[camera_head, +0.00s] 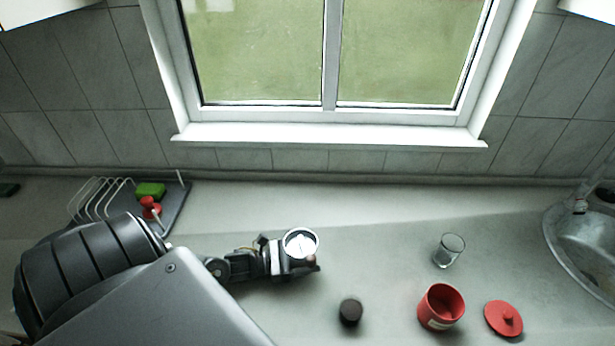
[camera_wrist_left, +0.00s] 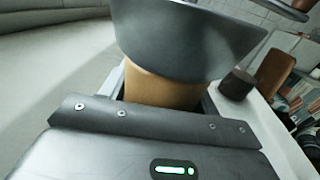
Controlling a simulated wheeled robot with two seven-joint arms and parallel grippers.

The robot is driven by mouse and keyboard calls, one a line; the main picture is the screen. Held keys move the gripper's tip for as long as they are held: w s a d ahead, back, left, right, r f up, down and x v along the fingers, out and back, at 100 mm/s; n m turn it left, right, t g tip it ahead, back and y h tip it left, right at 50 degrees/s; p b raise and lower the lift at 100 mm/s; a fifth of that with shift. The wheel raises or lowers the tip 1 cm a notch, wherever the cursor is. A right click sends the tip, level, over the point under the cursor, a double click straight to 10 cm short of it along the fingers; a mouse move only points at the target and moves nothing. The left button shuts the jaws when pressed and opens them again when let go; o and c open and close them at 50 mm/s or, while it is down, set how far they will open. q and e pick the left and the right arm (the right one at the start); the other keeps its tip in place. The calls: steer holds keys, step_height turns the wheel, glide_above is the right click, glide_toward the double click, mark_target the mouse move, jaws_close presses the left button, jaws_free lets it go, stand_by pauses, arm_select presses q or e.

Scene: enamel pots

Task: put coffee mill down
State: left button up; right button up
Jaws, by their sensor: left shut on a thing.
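The coffee mill shows in the head view as a round, pale-rimmed top (camera_head: 300,243) at the end of my left arm. In the left wrist view its flared grey metal bowl (camera_wrist_left: 185,40) sits above a light brown body (camera_wrist_left: 160,88). My left gripper (camera_head: 293,264) is shut on the brown body, with the bowl above the jaws. The mill's base is hidden, so I cannot tell whether it touches the counter. My right gripper is not in view.
The grey counter (camera_head: 400,225) holds a dark round piece (camera_head: 351,310), a glass (camera_head: 449,250), a red pot (camera_head: 441,306) and its red lid (camera_head: 504,318). A sink (camera_head: 585,245) is at right. A wire rack (camera_head: 103,198) and green sponge (camera_head: 150,190) are at left.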

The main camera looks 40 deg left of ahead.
arm_select(q)
steer(key=shift+f, duration=0.15)
steer(key=o, duration=1.4)
steer(key=shift+o, duration=0.2)
steer(key=b+v, duration=0.4)
steer(key=v, duration=0.7)
steer(key=shift+s+a+r, duration=0.25)
steer(key=shift+s+a, duration=0.05)
steer(key=shift+s, duration=0.15)
